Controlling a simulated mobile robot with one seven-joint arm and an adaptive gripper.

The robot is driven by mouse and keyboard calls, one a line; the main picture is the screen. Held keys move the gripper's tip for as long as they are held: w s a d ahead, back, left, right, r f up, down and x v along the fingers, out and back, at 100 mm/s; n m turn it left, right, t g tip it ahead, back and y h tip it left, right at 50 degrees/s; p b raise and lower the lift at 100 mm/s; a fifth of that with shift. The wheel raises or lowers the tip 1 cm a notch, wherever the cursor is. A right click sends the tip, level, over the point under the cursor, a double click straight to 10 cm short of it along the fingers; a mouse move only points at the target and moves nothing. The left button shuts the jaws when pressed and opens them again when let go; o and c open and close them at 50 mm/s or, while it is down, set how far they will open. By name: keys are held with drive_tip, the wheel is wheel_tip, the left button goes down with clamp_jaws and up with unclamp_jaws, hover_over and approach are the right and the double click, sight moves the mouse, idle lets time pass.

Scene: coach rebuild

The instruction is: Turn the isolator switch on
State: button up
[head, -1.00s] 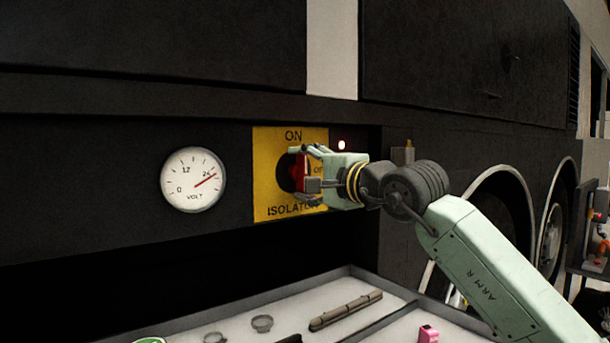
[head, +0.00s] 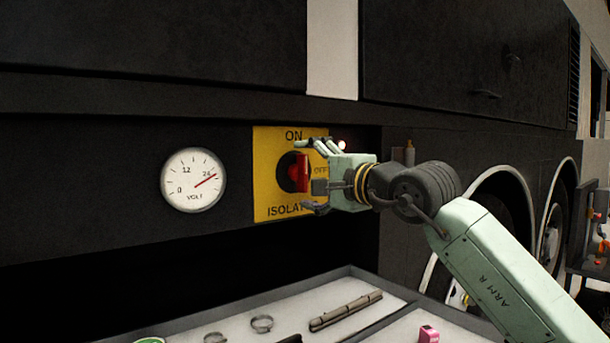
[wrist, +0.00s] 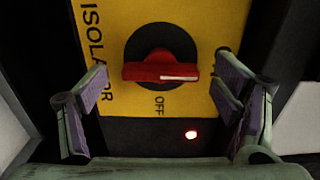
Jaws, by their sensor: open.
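The isolator switch's red handle (head: 302,172) sits on a black round base on a yellow plate (head: 263,160) marked ON at the top, OFF at the right and ISOLATOR below. The handle stands upright, in line with ON. In the wrist view the handle (wrist: 160,68) lies across the picture, its white mark at the end away from the ISOLATOR lettering, on the ON side. My gripper (head: 322,176) is open just right of the handle. Its fingers (wrist: 168,92) are spread on either side, apart from the handle, and it holds nothing.
A round volt gauge (head: 193,180) at the left has its needle near 24. A small red lamp (wrist: 190,134) glows beside the plate. Below, a tray (head: 262,301) holds rings, a grey rod (head: 345,311) and a pink item (head: 428,334). A dark recess lies under the panel.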

drive_tip(key=v, duration=1)
drive_tip(key=shift+s+d, duration=0.15)
drive_tip(key=shift+s, duration=0.1)
